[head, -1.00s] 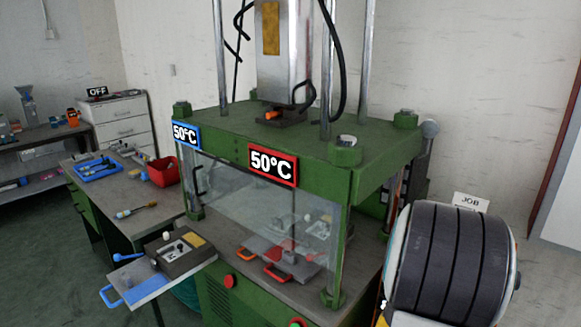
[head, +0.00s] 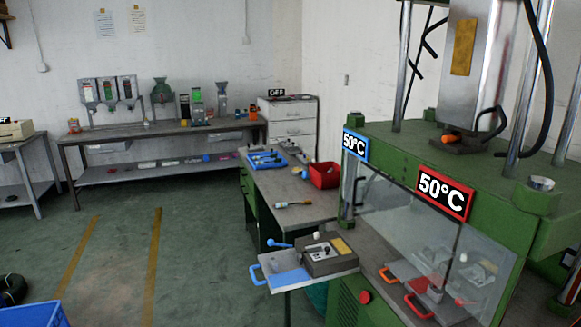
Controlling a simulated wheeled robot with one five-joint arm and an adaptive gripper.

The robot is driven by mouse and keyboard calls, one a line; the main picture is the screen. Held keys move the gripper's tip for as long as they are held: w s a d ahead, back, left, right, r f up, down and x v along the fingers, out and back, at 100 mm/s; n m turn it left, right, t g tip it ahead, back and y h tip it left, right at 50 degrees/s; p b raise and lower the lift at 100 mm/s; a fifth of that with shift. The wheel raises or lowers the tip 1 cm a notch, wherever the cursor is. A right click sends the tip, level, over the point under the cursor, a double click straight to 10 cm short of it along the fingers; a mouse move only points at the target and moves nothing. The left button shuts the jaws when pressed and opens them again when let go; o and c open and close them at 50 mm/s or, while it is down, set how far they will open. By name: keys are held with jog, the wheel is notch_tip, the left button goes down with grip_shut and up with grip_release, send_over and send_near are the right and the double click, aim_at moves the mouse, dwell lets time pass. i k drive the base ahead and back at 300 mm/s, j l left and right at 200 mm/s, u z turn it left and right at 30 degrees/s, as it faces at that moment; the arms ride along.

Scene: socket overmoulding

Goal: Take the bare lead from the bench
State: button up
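The bench (head: 308,217) with the grey top stands in the middle of the head view, left of the green press. A small slim piece (head: 293,204) with a pale middle and a coloured end lies on it. It is too small to tell whether this is the bare lead or a brush. A blue tray (head: 281,163) with several small blue and pale items lies farther back on the bench. No bare lead can be made out for certain. My gripper is not in view.
The green press (head: 400,150) fills the right side. A slide-out plate (head: 272,266) with a blue handle juts from its left. A red bin (head: 324,175) stands on the bench. A drawer cabinet (head: 291,120) is behind. Open green floor (head: 200,240) lies to the left.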

aim_at(282, 205)
jog(key=i+j+z, duration=0.2)
jog(key=j, duration=0.15)
jog(key=i+j+z, duration=0.2)
jog(key=j, duration=0.15)
jog(key=i+u, duration=0.25)
jog(key=i, duration=0.2)
jog(key=i+l+u, duration=0.25)
jog(key=i, duration=0.2)
jog(key=i+j, duration=0.1)
jog(key=j, duration=0.2)
jog(key=i+j, duration=0.1)
jog(key=j, duration=0.15)
jog(key=i+j, duration=0.15)
jog(key=j, duration=0.15)
jog(key=i+j+u, duration=0.25)
jog(key=i+j, duration=1.15)
jog(key=i+l, duration=0.15)
jog(key=i, duration=0.4)
jog(key=i+l+u, duration=0.1)
jog(key=i, duration=0.4)
